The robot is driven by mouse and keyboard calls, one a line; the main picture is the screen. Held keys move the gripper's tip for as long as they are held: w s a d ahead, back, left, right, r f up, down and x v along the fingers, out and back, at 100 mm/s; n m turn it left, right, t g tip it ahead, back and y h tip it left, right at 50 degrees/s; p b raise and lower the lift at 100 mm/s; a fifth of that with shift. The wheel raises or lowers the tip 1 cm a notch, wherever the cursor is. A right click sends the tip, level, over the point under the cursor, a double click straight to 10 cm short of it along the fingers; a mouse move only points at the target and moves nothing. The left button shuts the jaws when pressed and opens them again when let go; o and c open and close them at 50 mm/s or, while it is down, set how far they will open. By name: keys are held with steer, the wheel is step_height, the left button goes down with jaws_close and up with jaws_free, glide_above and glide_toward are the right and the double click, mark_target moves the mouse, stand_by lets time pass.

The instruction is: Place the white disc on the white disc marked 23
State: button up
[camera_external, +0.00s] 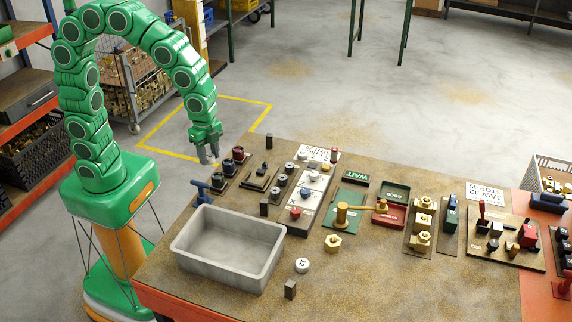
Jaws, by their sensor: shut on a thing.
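One white disc (302,265) lies flat on the workbench, right of the grey bin. Dark marks show on its top, too small to read with certainty. My gripper (209,156) is raised at the bench's far left edge, fingers pointing down. It is left of the dark-red-topped parts and well away from that disc. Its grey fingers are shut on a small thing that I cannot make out. I see no second white disc lying clear on the bench.
A grey bin (229,245) stands at the front left. A brass nut (333,243) and a dark block (290,289) lie near the disc. Fixtures line the back. The front right bench is clear.

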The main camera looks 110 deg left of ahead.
steer(key=w+a+r, duration=0.1)
steer(key=w+a, duration=0.6)
steer(key=a, duration=0.3)
glide_above(303, 153)
steer(key=s, duration=0.1)
steer(key=shift+m, duration=0.4)
steer(key=f, duration=0.7)
steer(key=shift+s+d+f, duration=0.1)
steer(key=shift+d+f, duration=0.3)
steer(key=shift+w+a+f, duration=0.3)
steer(key=shift+w+f, duration=0.25)
steer(key=shift+f, duration=0.25)
steer(key=shift+w+f, duration=0.1)
steer(key=shift+f, duration=1.5)
steer(key=shift+f, duration=0.1)
steer(key=o, duration=1)
